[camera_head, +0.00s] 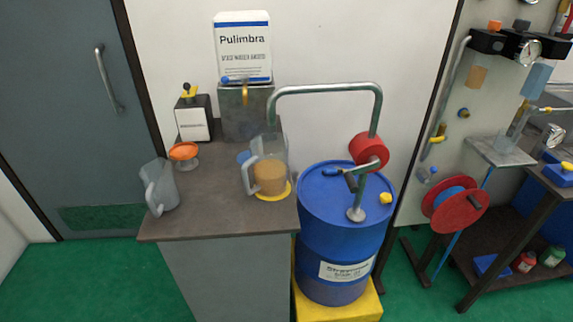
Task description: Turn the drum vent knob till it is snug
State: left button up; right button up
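A blue drum (341,239) with a white label stands upright on a yellow base, right of the counter. On its top, near the right rim, is a small yellow knob (386,198). A small dark blue fitting (331,171) sits toward the back left of the top. I cannot tell for certain which of these is the vent knob, or how tight either is. A pump with a red body (368,151) and a long bent grey pipe (325,88) rises from the drum top. Neither of my grippers is in view.
The counter (215,222) holds a jug with tan liquid (270,177), an empty jug (160,188), an orange dish (184,151) and dispensers at the back. A hose reel (460,207) and dark bench (520,195) stand at right. The counter's front is clear.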

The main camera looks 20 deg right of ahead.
aim_at(386, 198)
jog(key=z, duration=1.95)
jog(key=k, duration=0.65)
jog(key=z, duration=0.5)
jog(key=i, duration=1.2)
jog(key=u, duration=1.2)
jog(key=i, duration=0.8)
jog(key=u, duration=0.8)
